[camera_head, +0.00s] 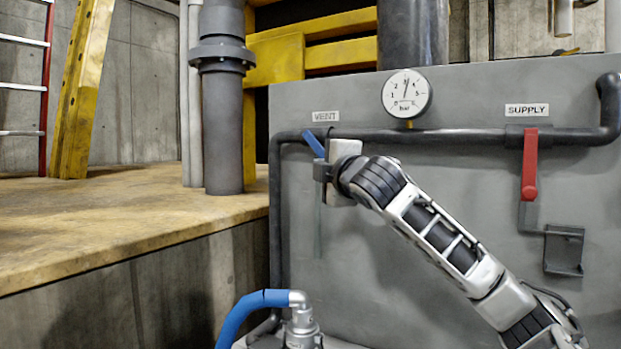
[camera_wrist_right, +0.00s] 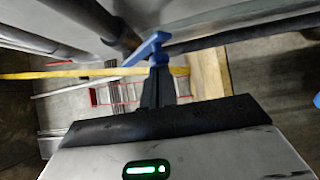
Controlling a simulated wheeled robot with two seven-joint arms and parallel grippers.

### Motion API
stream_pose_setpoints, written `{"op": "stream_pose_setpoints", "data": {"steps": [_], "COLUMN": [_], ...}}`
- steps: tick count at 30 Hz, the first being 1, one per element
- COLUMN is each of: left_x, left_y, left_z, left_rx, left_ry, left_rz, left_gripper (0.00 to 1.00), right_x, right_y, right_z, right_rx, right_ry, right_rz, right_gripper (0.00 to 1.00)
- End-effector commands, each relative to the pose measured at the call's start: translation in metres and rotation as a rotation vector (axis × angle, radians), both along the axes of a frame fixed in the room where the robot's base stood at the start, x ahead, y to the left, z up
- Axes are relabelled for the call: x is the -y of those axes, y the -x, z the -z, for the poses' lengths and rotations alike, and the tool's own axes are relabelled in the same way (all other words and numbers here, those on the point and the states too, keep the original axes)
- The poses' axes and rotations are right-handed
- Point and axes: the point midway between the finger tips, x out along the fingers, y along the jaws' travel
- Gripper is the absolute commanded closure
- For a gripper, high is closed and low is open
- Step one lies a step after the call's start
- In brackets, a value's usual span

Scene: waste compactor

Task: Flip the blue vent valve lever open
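The blue vent lever (camera_head: 313,143) is on the dark pipe below the VENT label (camera_head: 325,116). Its visible part slants up and left, and its lower part is hidden behind my right gripper. My right gripper (camera_head: 322,172) is at the lever. In the right wrist view the blue lever (camera_wrist_right: 148,48) shows at the tips of the dark fingers (camera_wrist_right: 159,85), very near or touching them. The fingers look close together, but I cannot see whether they grip the lever. My left gripper is not in view.
A pressure gauge (camera_head: 407,93) sits above the pipe. The red supply lever (camera_head: 530,165) hangs down at the right, above a dark bracket (camera_head: 564,250). A blue hose (camera_head: 250,308) and metal fitting (camera_head: 301,325) stand low in front. A wooden-topped ledge (camera_head: 130,215) is at the left.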

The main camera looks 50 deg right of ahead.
Motion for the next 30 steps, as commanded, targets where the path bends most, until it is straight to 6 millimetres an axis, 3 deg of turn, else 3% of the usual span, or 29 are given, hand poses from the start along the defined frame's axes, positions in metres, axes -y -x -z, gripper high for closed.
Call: {"op": "stream_pose_setpoints", "data": {"steps": [8, 12, 30], "left_x": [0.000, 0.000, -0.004], "left_y": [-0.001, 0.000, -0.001], "left_z": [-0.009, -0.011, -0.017], "left_rx": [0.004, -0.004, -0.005], "left_ry": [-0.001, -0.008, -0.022], "left_rz": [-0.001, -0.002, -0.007], "left_gripper": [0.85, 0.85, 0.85], "right_x": [0.004, 0.005, 0.005], "right_y": [0.013, 0.019, 0.024], "right_z": [-0.022, -0.036, -0.061], "right_rx": [0.004, -0.132, -0.130], "right_ry": [-0.003, 0.025, 0.021], "right_rz": [0.007, 0.011, 0.005], "right_gripper": [1.00, 1.00, 1.00]}}
